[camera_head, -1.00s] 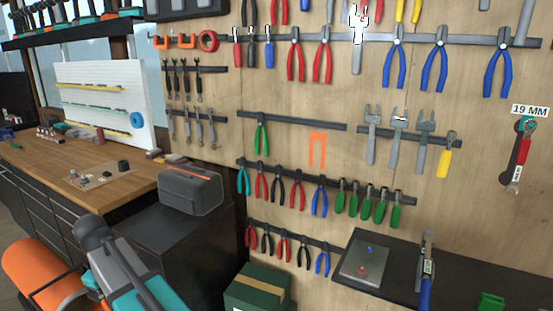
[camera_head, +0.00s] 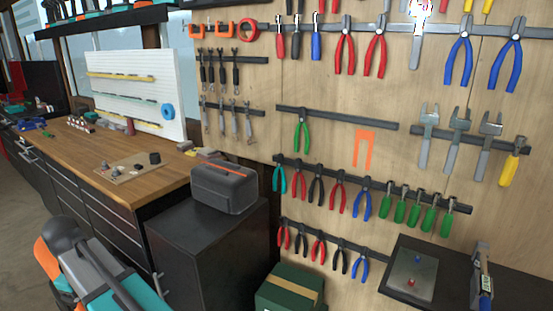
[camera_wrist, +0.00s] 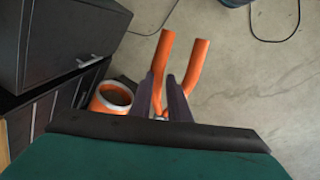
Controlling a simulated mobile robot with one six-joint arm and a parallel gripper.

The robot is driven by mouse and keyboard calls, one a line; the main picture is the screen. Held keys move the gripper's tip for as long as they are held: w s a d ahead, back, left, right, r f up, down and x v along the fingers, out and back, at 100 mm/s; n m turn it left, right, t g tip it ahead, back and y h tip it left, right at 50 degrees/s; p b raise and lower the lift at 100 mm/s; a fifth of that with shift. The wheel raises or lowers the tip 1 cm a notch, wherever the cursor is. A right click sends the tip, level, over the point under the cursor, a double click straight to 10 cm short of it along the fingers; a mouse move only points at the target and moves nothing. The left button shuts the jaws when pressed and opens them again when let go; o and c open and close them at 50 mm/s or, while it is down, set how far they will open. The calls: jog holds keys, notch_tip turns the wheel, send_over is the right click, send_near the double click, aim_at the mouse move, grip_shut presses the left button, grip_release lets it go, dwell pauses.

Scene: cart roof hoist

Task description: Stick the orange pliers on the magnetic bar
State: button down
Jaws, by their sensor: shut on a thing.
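The orange pliers (camera_wrist: 195,64) are between the two dark fingers of my gripper (camera_wrist: 161,78) in the wrist view. Both handles point away from the gripper and spread apart; the head of the pliers is mostly hidden by the fingers. In the head view the dark magnetic bar (camera_head: 337,119) is on the wooden wall. Green pliers (camera_head: 302,134) hang near its left end, and a flat orange pliers-shaped mark (camera_head: 363,148) is on the wall below its right part. My gripper and the orange pliers do not show in the head view.
Other bars with pliers, wrenches and green-handled tools surround this bar. A grey case (camera_head: 224,187) sits on a dark cabinet (camera_head: 195,235) left of the wall. A wooden workbench (camera_head: 85,150) is farther left. A dark shelf (camera_head: 450,275) juts out at lower right. Open floor shows in the wrist view.

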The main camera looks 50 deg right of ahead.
jog(key=shift+d, duration=0.15)
jog(key=w+d+r+m+t+h+b, duration=0.1)
jog(key=d+m, duration=0.3)
jog(key=d, duration=0.8)
jog(key=d+r+m+t, duration=0.2)
jog(key=d+m, duration=0.2)
jog(key=d, duration=0.7)
jog(key=s+d+r+m+h, duration=0.2)
jog(key=d, duration=0.5)
jog(key=s+d+r+m+t+h, duration=0.1)
jog(key=s+d+m, duration=0.15)
jog(key=d, duration=0.45)
jog(key=s+d+r+m+h, duration=0.1)
jog(key=d+r+m+h, duration=0.1)
jog(key=d, duration=0.5)
jog(key=s+d+r+m+g+h+b, duration=0.1)
jog(key=s+d+r+m+g+h, duration=0.1)
jog(key=s+d+r, duration=0.3)
jog(key=s+d+r+m+g+h, duration=0.1)
jog(key=s+d+r+m+h, duration=0.3)
jog(key=s+d, duration=1)
jog(key=s+d+r+m+g+h+b, duration=0.1)
jog(key=s+d+r+m+g+h, duration=0.1)
jog(key=s+d+r+h, duration=0.3)
jog(key=s+d+r+m, duration=0.1)
jog(key=s+d, duration=0.3)
jog(key=s, duration=0.2)
jog(key=shift+s+d+r+g+b, duration=0.2)
jog(key=shift+r+g+b, duration=0.1)
jog(key=shift+r+b, duration=0.05)
